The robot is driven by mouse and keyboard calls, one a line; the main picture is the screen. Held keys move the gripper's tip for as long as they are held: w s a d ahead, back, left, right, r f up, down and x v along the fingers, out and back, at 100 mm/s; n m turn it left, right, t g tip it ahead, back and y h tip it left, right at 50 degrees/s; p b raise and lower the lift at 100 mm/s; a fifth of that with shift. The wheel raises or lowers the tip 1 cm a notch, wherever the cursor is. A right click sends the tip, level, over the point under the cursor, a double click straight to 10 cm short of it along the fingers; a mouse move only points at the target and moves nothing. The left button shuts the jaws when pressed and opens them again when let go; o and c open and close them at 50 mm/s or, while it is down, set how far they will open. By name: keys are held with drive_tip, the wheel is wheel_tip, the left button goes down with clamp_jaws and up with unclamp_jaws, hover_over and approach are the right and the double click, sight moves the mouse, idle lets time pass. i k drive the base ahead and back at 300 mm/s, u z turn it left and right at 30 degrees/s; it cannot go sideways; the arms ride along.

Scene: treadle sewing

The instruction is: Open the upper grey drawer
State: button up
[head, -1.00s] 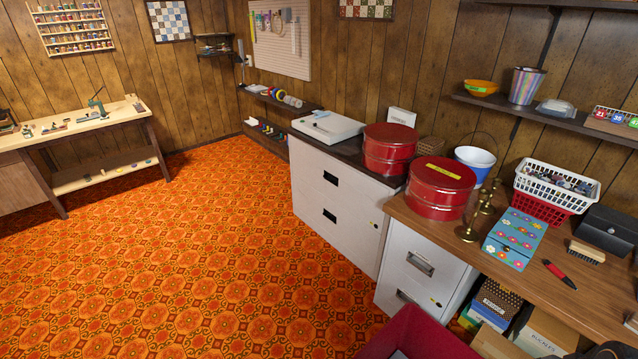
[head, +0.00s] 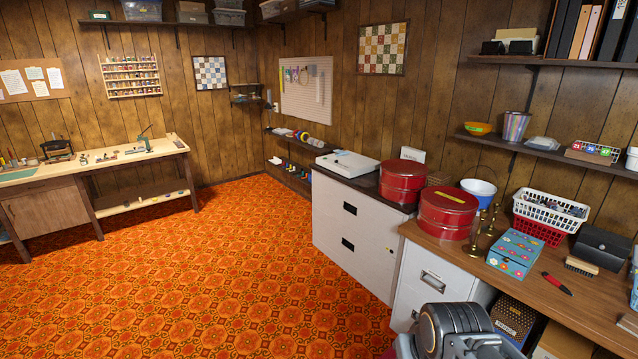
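A light grey two-drawer cabinet (head: 424,292) stands under the left end of the wooden desk. Its upper drawer (head: 437,272) looks shut and has a metal pull handle (head: 432,282) near the middle of its front. The lower drawer is mostly hidden by part of my arm at the bottom edge. To the left stands a wider off-white cabinet (head: 345,235) with two black recessed pulls, also looking shut. My gripper's fingers are not in view; only a dark, rounded part of my arm shows, in front of the desk.
Two red round tins (head: 447,215) stand on the cabinet top and desk. The patterned orange floor (head: 210,270) is open to the left of the cabinets.

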sight(372, 221)
drive_tip(key=u, duration=0.8)
drive_tip(key=i, duration=1.85)
drive_tip(key=u, duration=0.3)
drive_tip(key=i, duration=1.75)
drive_tip(key=z, duration=1.3)
drive_tip(key=i, duration=1)
drive_tip(key=z, duration=0.65)
